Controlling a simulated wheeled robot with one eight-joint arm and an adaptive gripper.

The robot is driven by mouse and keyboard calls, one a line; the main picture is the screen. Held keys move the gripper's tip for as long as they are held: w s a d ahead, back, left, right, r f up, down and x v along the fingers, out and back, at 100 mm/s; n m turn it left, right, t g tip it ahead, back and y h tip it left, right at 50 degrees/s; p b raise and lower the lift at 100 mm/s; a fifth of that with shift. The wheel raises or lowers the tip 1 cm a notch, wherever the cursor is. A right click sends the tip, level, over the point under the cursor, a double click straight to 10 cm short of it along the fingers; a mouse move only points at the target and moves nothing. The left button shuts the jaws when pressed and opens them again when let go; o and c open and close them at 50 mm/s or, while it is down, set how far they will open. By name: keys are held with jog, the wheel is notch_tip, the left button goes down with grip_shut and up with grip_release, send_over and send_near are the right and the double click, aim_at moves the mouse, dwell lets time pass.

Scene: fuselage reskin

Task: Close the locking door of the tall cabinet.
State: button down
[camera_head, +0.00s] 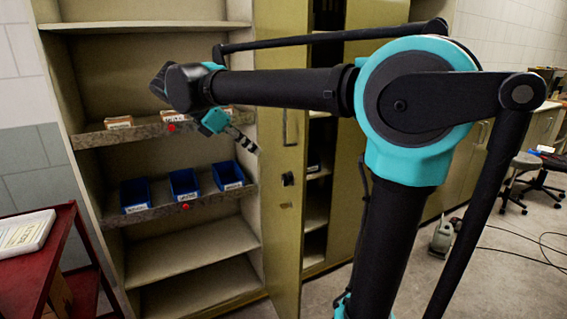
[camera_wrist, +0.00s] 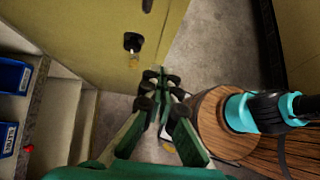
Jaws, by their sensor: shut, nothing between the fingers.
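The tall cabinet (camera_head: 192,262) stands open at the left in the head view, its shelves exposed. Its olive-yellow locking door (camera_head: 284,225) stands swung out at the right side of the shelves. The door has a long handle (camera_head: 290,126) and a dark lock (camera_head: 287,180). In the wrist view the door (camera_wrist: 85,30) fills the upper left, with the dark lock (camera_wrist: 132,42) and a small brassy part below it. My gripper (camera_head: 252,147) is shut and empty, in front of the shelves and near the door. In the wrist view its fingertips (camera_wrist: 160,78) are just below the lock; contact is unclear.
Blue bins (camera_head: 184,185) and small boxes (camera_head: 118,122) sit on the shelves. A red cart (camera_head: 40,268) stands at the front left.

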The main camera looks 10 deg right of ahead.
aim_at(299, 171)
jog(key=shift+w+d+r+x, duration=0.1)
jog(key=shift+d+r+x, duration=0.25)
jog(key=shift+x, duration=1.75)
jog(key=shift+w+d+r+x, duration=0.1)
jog(key=shift+d+r+x, duration=0.2)
jog(key=shift+x, duration=1.85)
jog(key=shift+w+d+r+x, duration=0.1)
jog(key=shift+d+r+x, duration=0.25)
jog(key=shift+x, duration=1.75)
